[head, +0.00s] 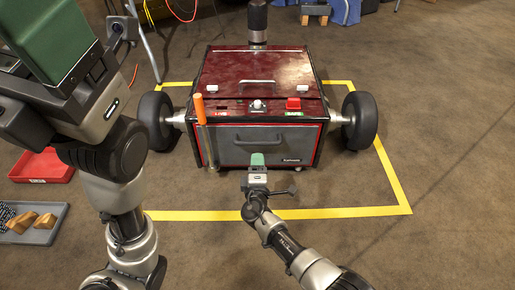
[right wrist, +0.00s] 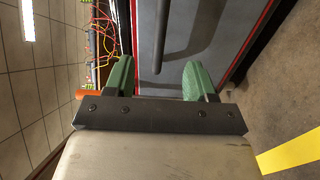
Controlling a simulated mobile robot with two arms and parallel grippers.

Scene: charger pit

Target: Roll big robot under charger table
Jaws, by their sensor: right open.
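The big robot (head: 257,92) is a dark red box with a grey front panel and a black wheel at each side. It stands inside a yellow floor outline. Its dark front handle (head: 258,139) also shows in the right wrist view (right wrist: 161,38), between and beyond the green fingers. My right gripper (head: 258,160) is just in front of the panel, below the handle in the head view; its fingers (right wrist: 157,80) are apart and empty. My left gripper (head: 50,42) is large at the upper left, partly cut off; its jaw gap is hidden. I cannot make out the charger table for certain.
An orange post (head: 199,108) rises at the box's left front corner. A red tray (head: 42,167) and a grey tray (head: 35,222) lie on the floor at left. A thin metal leg (head: 143,45) and cables stand behind left. The floor at right is clear.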

